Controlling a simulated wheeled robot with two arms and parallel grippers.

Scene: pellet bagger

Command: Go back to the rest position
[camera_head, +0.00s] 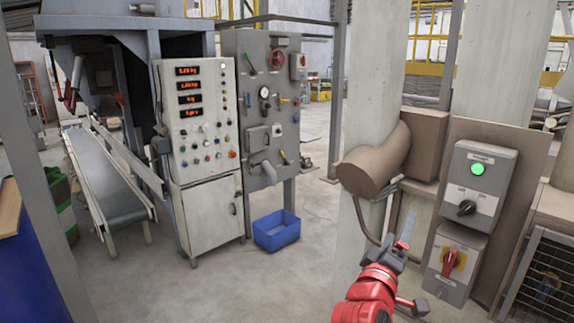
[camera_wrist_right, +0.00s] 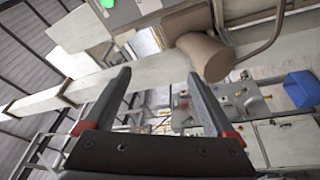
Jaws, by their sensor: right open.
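My right gripper (camera_head: 405,235) is raised at the lower right of the head view, in front of the brown cylindrical housing and left of the switch boxes. Its two dark fingers stand apart in the right wrist view (camera_wrist_right: 160,100), with nothing between them. The gripper appears clear of the boxes, though the exact gap is hard to judge. My left gripper is not in view.
A grey box (camera_head: 478,180) has a lit green lamp and black knob; below it, another box (camera_head: 453,262) has a red rotary switch. A control cabinet (camera_head: 205,215), conveyor (camera_head: 105,180) and blue bin (camera_head: 277,231) stand left. The floor (camera_head: 235,290) ahead is clear.

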